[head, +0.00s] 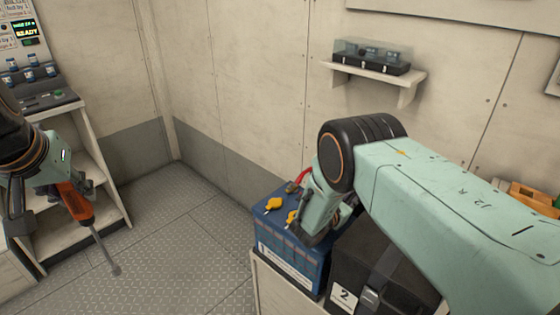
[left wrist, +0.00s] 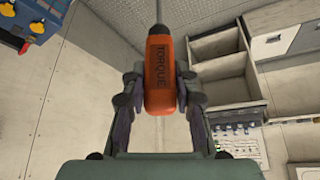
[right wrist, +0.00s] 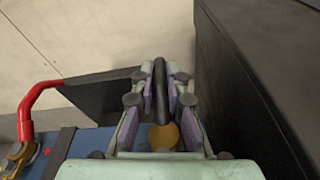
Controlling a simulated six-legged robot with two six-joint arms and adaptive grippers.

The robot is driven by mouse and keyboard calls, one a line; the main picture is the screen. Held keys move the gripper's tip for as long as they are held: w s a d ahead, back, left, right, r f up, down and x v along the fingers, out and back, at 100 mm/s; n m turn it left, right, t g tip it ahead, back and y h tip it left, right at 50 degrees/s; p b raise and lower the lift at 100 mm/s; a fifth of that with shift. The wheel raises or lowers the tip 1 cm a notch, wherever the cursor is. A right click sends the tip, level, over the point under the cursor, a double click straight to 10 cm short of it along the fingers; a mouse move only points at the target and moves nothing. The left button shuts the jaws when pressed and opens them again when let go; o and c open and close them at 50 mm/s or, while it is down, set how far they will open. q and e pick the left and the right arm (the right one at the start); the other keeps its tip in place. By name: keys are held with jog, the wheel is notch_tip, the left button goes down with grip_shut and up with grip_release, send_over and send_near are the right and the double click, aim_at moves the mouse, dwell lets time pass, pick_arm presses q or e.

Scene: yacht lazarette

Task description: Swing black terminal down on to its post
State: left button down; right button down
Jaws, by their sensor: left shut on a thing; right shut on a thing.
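The blue battery (head: 290,262) stands on a low bench, with a yellow fitting (head: 274,203) on its top and a second one (head: 291,216) beside my right gripper (head: 312,232). In the right wrist view my right gripper (right wrist: 162,75) is shut on a black cable or lead (right wrist: 160,92), above the battery top. A round brass-yellow part (right wrist: 164,137) shows below the fingers; whether the black terminal touches its post is hidden. My left gripper (head: 58,192) is shut on an orange-handled torque screwdriver (left wrist: 159,75), its shaft pointing down over the floor in the head view.
A black box (head: 378,262) marked 2 stands close right of the battery. A red cable (right wrist: 40,97) rises at the battery's other side. A wall shelf (head: 385,76) holds a clear-lidded case. Stepped shelving (head: 85,165) stands at left; the floor (head: 185,235) between is clear.

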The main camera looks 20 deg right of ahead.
jog(key=c, duration=1.4)
grip_release()
jog(key=shift+w, duration=0.1)
jog(key=shift+o, duration=0.2)
jog(key=v, duration=1.2)
jog(key=shift+r, duration=0.1)
jog(key=shift+c, duration=0.5)
